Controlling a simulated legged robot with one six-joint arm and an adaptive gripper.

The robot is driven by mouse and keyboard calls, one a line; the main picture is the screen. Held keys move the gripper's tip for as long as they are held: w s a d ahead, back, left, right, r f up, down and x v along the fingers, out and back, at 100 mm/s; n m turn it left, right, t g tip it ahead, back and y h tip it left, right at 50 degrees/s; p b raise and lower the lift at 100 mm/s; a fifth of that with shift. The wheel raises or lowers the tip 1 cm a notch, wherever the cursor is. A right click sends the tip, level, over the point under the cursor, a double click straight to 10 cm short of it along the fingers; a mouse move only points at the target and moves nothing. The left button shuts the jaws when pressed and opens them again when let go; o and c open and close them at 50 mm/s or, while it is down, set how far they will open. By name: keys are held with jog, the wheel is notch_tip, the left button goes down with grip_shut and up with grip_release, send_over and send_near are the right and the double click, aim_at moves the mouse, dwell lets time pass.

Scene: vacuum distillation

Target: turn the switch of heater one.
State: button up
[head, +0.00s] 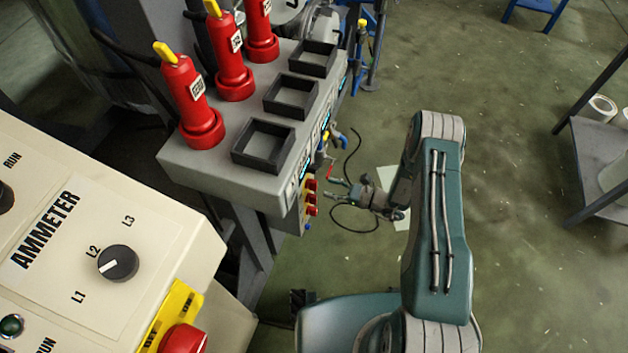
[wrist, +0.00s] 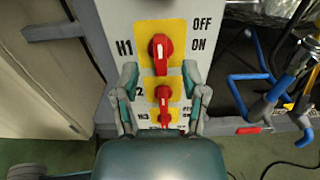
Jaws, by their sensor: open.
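The switch of heater one is the red knob (wrist: 160,48) on a yellow plate marked H1, with OFF and ON to its right. Its handle looks roughly upright. My gripper (wrist: 159,70) is open and empty in the wrist view, its fingers spread left and right of the knob's lower end. Whether they touch the panel cannot be told. The H2 knob (wrist: 163,94) and the smaller-looking H3 knob (wrist: 165,118) are below, between the fingers in the picture. In the head view my gripper (head: 331,190) faces the red switches on the bench's side, apart from them.
Blue-handled valves and hoses (wrist: 262,95) are right of the panel. In the head view, red cylinders (head: 190,105) and black trays (head: 264,144) stand on the grey bench (head: 180,160). An ammeter box (head: 75,240) is at the left. Open floor (head: 520,190) lies to the right.

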aim_at(314, 181)
jog(key=x, duration=0.5)
jog(key=shift+w+a, duration=0.15)
jog(key=shift+a, duration=0.2)
